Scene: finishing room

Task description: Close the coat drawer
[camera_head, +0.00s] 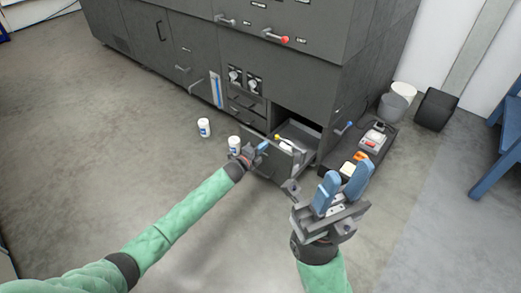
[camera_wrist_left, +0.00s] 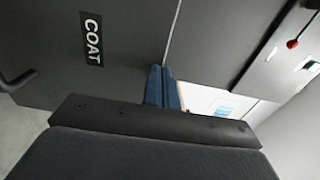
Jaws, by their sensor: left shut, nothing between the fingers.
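The coat drawer (camera_head: 271,166) stands open at the bottom of the dark grey machine in the head view, its inside partly visible. In the left wrist view its front (camera_wrist_left: 60,55) carries a white-on-black COAT label. My left gripper (camera_head: 263,146) is shut and empty, at the upper left of the drawer front. Its blue fingers (camera_wrist_left: 161,86) lie together against or very close to the panel beside its edge; contact is unclear. My right gripper (camera_head: 347,172) is open and empty, in front of the machine to the right of the drawer.
Two white containers (camera_head: 204,128) (camera_head: 234,145) stand on the floor left of the drawer. A low dark platform (camera_head: 385,141) with small items lies to the right. A grey bin (camera_head: 393,104) and a blue bench (camera_head: 497,155) are further right. The floor at left is clear.

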